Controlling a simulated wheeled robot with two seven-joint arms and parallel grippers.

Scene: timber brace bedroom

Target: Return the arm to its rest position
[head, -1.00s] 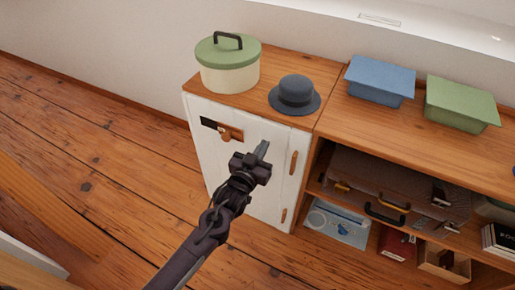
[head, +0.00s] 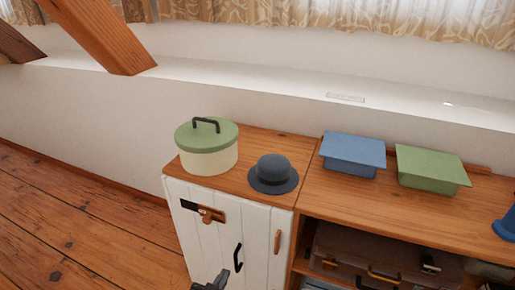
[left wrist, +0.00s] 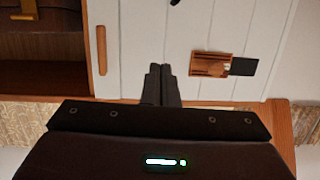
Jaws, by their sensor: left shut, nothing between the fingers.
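My left gripper (head: 213,282) shows only as a dark tip at the bottom edge of the head view, in front of the white cabinet door (head: 222,222). In the left wrist view the two fingers (left wrist: 160,70) are together, shut and empty, pointing toward the white boards of the door. The fingers appear apart from the door. Most of my left arm is out of the head view. My right gripper is in neither view.
On top stand a green-lidded pot (head: 207,150) and a dark hat (head: 274,174). A blue box (head: 353,154) and a green box (head: 432,168) sit right. Floor at left is clear.

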